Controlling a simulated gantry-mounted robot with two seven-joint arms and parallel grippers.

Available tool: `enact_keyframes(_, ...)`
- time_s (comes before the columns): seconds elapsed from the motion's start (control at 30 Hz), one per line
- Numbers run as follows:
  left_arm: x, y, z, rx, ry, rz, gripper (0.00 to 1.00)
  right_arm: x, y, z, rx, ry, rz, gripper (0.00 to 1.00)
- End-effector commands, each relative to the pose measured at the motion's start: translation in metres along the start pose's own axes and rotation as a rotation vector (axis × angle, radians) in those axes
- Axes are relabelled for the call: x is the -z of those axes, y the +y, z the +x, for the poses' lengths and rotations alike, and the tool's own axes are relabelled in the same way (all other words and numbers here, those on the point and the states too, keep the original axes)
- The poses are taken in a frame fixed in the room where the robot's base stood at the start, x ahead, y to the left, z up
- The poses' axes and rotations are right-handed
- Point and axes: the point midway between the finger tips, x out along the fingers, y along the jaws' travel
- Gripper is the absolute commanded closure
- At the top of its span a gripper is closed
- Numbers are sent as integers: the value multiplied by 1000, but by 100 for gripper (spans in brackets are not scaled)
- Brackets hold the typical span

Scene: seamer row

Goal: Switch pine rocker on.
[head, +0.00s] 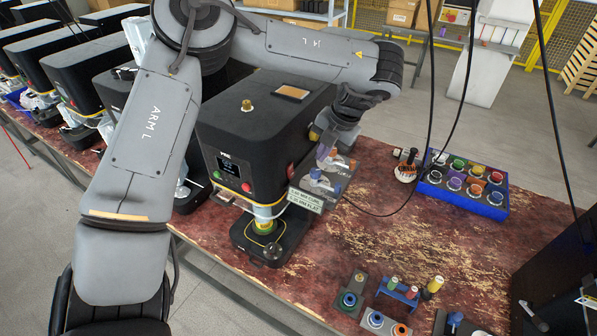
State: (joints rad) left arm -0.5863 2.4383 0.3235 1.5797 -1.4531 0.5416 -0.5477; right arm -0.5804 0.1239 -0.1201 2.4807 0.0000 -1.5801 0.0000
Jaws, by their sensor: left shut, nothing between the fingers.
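My left arm reaches over the black seamer (262,125) and comes down on its right side. My left gripper (324,153) is small in the head view, shut and empty, just above a grey plate (335,190) with several small grey and coloured parts on it. I cannot tell whether it touches the plate. I cannot pick out the pine rocker; it may be hidden by the gripper or too small to see. The seamer's front has a small screen, a red button (246,187) and a green button (217,175). My right gripper is not in view.
A label (306,200) hangs at the plate's front-left. A blue tray (433,190) with several coloured round pieces stands right. Small fixtures (376,320) sit at the front edge. A dark box (555,275) stands at far right. Cables hang over the table. The worn red tabletop (400,235) between is mostly clear.

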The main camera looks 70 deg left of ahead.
Motion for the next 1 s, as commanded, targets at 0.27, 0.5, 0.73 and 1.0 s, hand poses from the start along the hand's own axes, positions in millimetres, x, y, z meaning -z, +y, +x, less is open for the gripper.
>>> enact_keyframes(0.27,1,0,14,-1,4,1,100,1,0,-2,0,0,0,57)
enact_keyframes(0.5,1,1,52,0,5,1,100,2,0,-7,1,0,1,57)
enact_keyframes(0.73,1,1,94,-1,5,0,100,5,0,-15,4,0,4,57)
enact_keyframes(1.0,0,26,111,2,2,-2,100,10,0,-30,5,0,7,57)
